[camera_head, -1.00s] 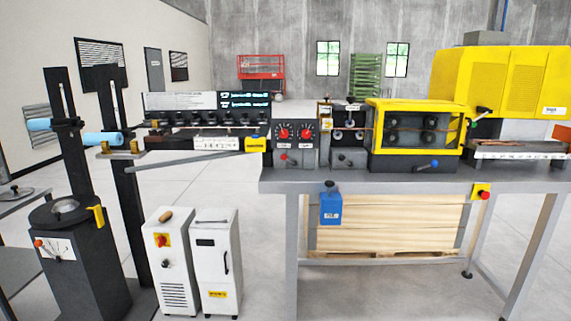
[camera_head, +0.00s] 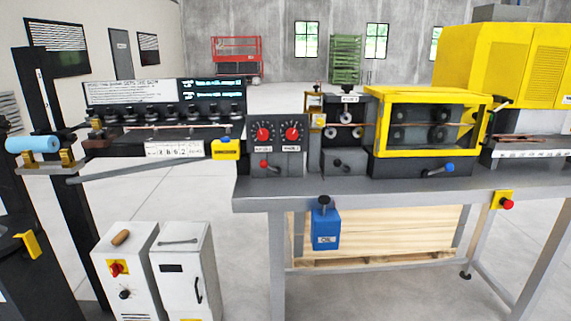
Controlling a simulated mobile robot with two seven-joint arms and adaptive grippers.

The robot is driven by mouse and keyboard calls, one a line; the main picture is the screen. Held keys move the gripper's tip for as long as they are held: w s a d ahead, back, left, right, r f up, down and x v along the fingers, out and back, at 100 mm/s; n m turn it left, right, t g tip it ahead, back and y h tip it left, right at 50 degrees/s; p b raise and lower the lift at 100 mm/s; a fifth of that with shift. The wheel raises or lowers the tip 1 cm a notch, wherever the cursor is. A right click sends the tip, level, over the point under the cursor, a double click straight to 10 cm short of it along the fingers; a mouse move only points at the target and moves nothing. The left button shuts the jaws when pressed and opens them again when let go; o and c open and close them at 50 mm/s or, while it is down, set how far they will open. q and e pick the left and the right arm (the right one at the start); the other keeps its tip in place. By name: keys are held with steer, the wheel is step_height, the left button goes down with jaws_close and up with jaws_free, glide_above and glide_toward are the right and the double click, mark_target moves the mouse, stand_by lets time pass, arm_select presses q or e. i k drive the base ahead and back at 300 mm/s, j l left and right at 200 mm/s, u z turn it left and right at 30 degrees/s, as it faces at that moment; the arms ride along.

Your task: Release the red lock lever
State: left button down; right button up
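A small lever with a red knob (camera_head: 264,163) sits low on the dark control box (camera_head: 290,130), below two red dials (camera_head: 291,134). I cannot tell from this view whether it is the lock lever. A thin dark handle (camera_head: 501,102) sticks out at the right side of the yellow-framed roller housing (camera_head: 425,93); its colour at the tip is too small to tell. A blue-knobbed lever (camera_head: 449,168) is on the dark base below that housing. Neither gripper is in view.
The grey bench (camera_head: 350,192) carries the machines. A blue oil box (camera_head: 326,229) hangs from its front edge, and a red button on a yellow box (camera_head: 504,203) is at right. Two white cabinets (camera_head: 183,275) stand on the floor at left. Floor before the bench is clear.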

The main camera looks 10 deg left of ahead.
mark_target(263, 163)
steer(key=i+j+z, duration=0.55)
steer(key=i+j, duration=0.3)
